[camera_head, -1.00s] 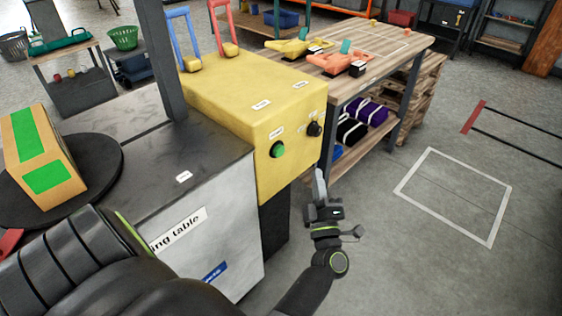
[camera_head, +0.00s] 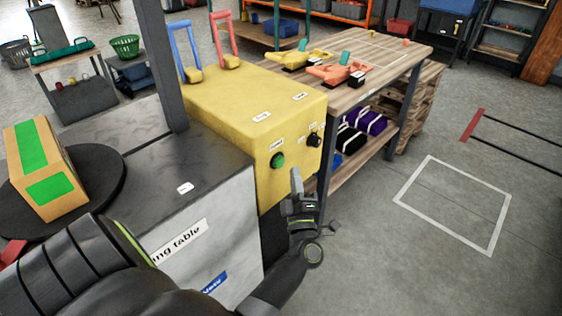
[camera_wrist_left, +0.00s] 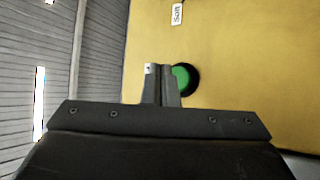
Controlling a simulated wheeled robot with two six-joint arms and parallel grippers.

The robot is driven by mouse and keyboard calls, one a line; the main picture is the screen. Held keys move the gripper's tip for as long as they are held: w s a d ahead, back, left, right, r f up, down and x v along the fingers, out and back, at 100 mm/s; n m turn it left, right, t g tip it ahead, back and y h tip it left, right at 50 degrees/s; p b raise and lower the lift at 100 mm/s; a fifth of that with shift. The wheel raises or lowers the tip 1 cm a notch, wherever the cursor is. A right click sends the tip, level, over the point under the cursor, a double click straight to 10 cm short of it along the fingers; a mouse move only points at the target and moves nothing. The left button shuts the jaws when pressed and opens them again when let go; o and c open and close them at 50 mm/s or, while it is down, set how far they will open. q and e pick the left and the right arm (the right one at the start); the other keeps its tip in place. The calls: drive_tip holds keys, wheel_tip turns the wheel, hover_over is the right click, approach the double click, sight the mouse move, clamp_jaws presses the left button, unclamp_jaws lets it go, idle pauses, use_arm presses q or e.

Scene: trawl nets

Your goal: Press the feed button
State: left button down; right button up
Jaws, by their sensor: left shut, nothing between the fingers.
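The green round button (camera_head: 277,160) sits on the front face of the yellow machine box (camera_head: 240,115), beside a black knob (camera_head: 314,140). My left gripper (camera_head: 296,178) is shut and empty, just in front of the box and to the right of and slightly below the button in the head view. In the left wrist view, the closed fingertips (camera_wrist_left: 162,72) are beside the green button (camera_wrist_left: 184,79) and hide its left part. Whether they touch it cannot be told. A small label (camera_wrist_left: 177,14) shows beyond the button. My right gripper is not in view.
A grey turntable cabinet (camera_head: 212,245) with a cardboard box (camera_head: 42,165) on a black disc stands left of the yellow box. A wooden workbench (camera_head: 385,60) with clamps stands behind to the right. The floor at right is clear.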

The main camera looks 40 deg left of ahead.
sight(279, 162)
use_arm(q)
drive_tip(key=shift+a, duration=0.95)
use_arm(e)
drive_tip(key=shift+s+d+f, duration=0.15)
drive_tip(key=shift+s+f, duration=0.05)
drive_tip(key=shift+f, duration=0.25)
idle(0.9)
use_arm(q)
drive_tip(key=shift+w+a+p, duration=0.1)
drive_tip(key=shift+a+p, duration=0.2)
drive_tip(key=shift+a, duration=0.15)
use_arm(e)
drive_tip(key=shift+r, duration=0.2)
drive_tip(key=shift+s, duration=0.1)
